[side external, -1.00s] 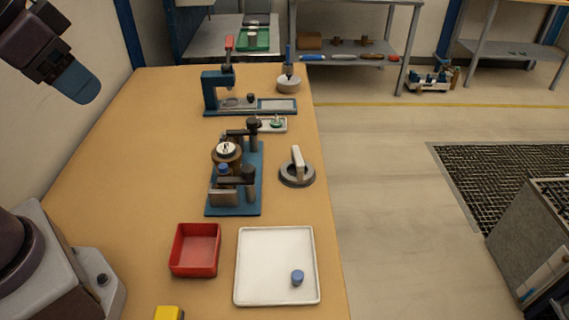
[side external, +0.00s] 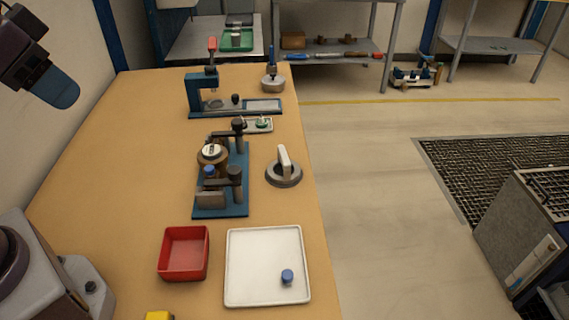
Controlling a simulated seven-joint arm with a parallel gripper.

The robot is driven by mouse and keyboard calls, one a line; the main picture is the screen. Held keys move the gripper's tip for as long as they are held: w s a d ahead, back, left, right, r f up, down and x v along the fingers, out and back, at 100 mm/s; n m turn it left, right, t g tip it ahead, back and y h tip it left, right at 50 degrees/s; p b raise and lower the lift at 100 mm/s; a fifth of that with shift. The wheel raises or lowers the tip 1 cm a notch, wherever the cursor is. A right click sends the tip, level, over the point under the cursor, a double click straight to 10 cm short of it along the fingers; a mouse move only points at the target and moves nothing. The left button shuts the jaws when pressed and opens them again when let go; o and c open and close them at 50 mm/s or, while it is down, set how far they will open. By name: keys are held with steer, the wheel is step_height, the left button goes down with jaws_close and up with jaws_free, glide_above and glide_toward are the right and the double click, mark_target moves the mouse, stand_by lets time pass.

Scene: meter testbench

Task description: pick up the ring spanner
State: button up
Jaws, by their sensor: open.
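A round dark grey ring with a pale upright handle (side external: 284,168), which looks like the ring spanner, sits on the wooden bench near its right edge, right of the blue fixture. Its handle stands up from the ring and leans slightly. Nothing touches it. No gripper fingers can be made out. Only parts of my arm show at the upper left and lower left, well away from the spanner. The blue fixture (side external: 236,205) holds a brass meter body (side external: 212,157) with a white dial and dark clamps.
A white tray (side external: 240,290) with a small blue cap (side external: 287,276) and a red bin (side external: 184,254) stand in front. Behind are a small parts tray (side external: 258,125), a blue press (side external: 193,95) and a grey round tool (side external: 273,80).

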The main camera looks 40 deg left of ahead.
step_height(320, 180, down, 3)
steer(key=w+d+g, duration=0.2)
steer(key=w, duration=0.1)
steer(key=n+y, duration=0.4)
steer(key=n, duration=0.7)
glide_toward(284, 154)
steer(key=shift+g, duration=0.4)
steer(key=f, duration=0.1)
steer(key=w+a+f, duration=0.2)
steer(key=f, duration=0.1)
steer(key=shift+w, duration=0.15)
steer(key=x, duration=0.5)
steer(key=shift+s+d+f, duration=0.15)
steer(key=shift+s+f, duration=0.15)
steer(key=shift+r, duration=0.1)
jaws_close()
